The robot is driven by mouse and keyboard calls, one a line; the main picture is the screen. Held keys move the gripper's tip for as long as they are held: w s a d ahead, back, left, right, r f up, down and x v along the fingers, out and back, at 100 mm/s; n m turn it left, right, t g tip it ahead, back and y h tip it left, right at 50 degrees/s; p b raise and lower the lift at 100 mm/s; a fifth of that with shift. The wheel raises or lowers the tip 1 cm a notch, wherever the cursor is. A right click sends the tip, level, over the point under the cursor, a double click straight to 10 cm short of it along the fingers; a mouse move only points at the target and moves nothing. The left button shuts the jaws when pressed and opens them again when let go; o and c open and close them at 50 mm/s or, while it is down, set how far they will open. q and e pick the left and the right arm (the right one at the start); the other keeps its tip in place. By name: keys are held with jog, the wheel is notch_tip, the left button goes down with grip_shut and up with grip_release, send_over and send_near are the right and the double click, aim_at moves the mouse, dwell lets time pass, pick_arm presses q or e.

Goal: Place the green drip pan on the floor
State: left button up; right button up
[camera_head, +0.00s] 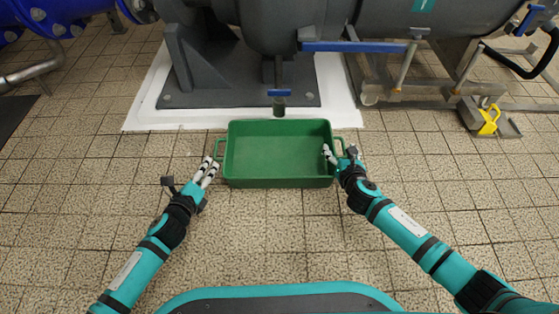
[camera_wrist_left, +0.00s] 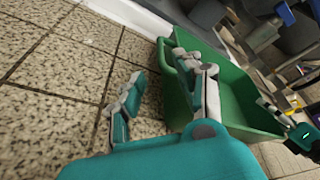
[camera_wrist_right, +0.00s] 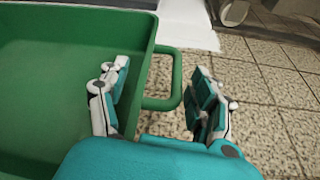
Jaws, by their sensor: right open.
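The green drip pan (camera_head: 278,183) is empty and level. It appears to rest on the tiled floor, below a pipe outlet with a blue handle. My left gripper (camera_head: 210,170) is open at the pan's left end. In the left wrist view its fingers (camera_wrist_left: 160,95) are spread, one against or over the pan's end (camera_wrist_left: 232,92), partly hiding the left handle (camera_wrist_left: 164,54). My right gripper (camera_head: 338,158) is open at the right end. In the right wrist view its fingers (camera_wrist_right: 158,105) stand either side of the right handle (camera_wrist_right: 164,103), one over the pan's inside, one outside.
A grey pump on a dark base plate (camera_head: 290,99) stands on a white slab (camera_head: 150,105) behind the pan. A metal frame (camera_head: 385,98) stands back right, with a yellow item (camera_head: 489,120) beside it. The tiled floor (camera_head: 275,235) in front is clear.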

pick_arm(q)
jog(key=v, duration=0.5)
jog(key=shift+s+a, duration=0.1)
jog(key=shift+s+r, duration=0.1)
jog(key=shift+s, duration=0.05)
pick_arm(e)
jog(key=shift+s, duration=0.1)
jog(key=v, duration=1.1)
jog(key=shift+s+r, duration=0.2)
jog(key=shift+s, duration=0.15)
